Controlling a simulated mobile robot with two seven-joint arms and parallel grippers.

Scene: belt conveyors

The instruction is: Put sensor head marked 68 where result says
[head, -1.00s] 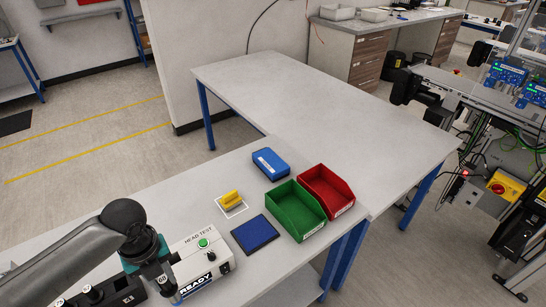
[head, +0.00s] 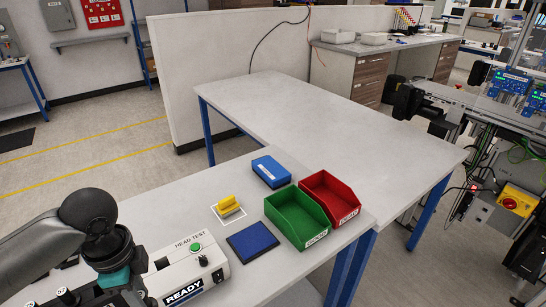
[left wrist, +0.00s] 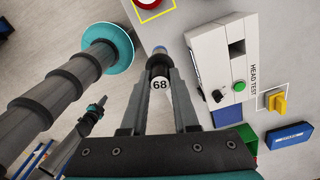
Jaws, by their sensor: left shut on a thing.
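The sensor head marked 68 (left wrist: 159,84) is between the fingers of my left gripper (left wrist: 161,72), which is shut on it. In the head view my left arm comes in at the lower left, and its gripper and the sensor head are hidden below the wrist. The white head tester (head: 206,262) stands right of the wrist, its display reading READY (head: 184,291) and its button green. It also shows in the left wrist view (left wrist: 208,62), right of the held head and apart from it. My right gripper is not in view.
A blue pad (head: 252,242) lies right of the tester. A yellow object (head: 228,206) stands on a white-outlined square, and a blue box (head: 271,171) lies behind the pad. The adjoining grey table (head: 330,115) is clear. A red button (left wrist: 148,3) shows in the wrist view.

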